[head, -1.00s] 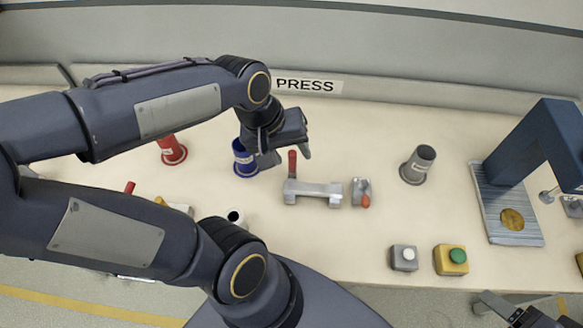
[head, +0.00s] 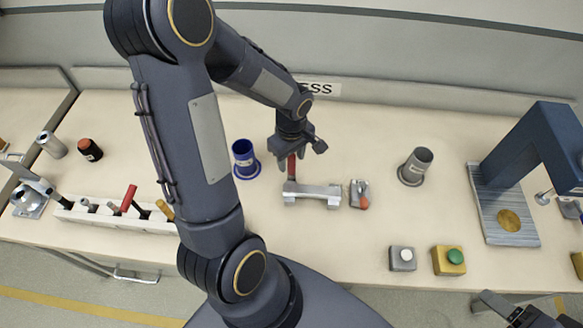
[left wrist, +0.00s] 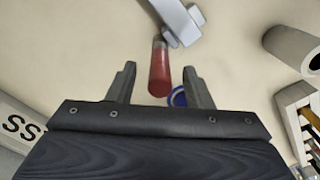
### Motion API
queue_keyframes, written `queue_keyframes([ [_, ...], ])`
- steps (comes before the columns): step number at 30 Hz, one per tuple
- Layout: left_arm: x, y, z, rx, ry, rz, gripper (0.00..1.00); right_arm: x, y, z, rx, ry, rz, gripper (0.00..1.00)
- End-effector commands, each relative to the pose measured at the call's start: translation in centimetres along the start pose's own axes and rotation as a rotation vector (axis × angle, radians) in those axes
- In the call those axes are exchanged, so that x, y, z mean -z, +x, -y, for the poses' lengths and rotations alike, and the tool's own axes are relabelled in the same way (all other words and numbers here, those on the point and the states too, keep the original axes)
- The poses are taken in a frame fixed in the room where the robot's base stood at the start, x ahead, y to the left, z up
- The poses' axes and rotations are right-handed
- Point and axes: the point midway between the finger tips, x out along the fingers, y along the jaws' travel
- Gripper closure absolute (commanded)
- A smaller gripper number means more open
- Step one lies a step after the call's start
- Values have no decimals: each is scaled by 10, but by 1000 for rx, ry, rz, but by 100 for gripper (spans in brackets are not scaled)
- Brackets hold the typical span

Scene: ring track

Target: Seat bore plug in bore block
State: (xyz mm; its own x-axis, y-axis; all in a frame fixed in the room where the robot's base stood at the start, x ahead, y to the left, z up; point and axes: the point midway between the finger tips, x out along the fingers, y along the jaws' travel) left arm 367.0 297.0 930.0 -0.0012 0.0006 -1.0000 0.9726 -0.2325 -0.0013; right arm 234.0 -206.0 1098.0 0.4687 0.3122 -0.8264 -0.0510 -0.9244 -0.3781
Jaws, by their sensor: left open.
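My left gripper (head: 297,155) is open above the red upright handle (head: 291,167) at the left end of a grey metal bridge-shaped piece (head: 318,193). In the left wrist view the red handle (left wrist: 159,72) shows between the two open fingers, with a gap on each side. The grey piece (left wrist: 183,22) lies beyond it. I cannot tell for certain which items are the bore plug and bore block. My right gripper (head: 510,310) shows only partly at the lower right edge; its jaws are unclear.
A blue flanged cup (head: 244,158) stands left of the gripper, a grey one (head: 415,167) to the right. A small grey fixture with a red tip (head: 360,194) is close by. A white rack (head: 85,215), button boxes (head: 449,261) and a blue press (head: 545,135) flank clear bench.

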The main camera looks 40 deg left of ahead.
Motion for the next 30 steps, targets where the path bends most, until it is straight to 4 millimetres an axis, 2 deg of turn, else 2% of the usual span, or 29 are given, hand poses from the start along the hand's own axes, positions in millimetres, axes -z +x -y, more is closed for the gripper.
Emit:
queue_keyframes([
  [3,0,11,0,2,1,2,54,0,-1,0,0,0,0,32],
  [10,0,12,0,-2,0,0,54,0,0,0,0,0,0,32],
  [21,0,12,0,-2,1,1,100,0,0,0,0,0,0,32],
  [30,0,12,0,-2,1,0,100,0,-1,0,0,0,0,32],
])
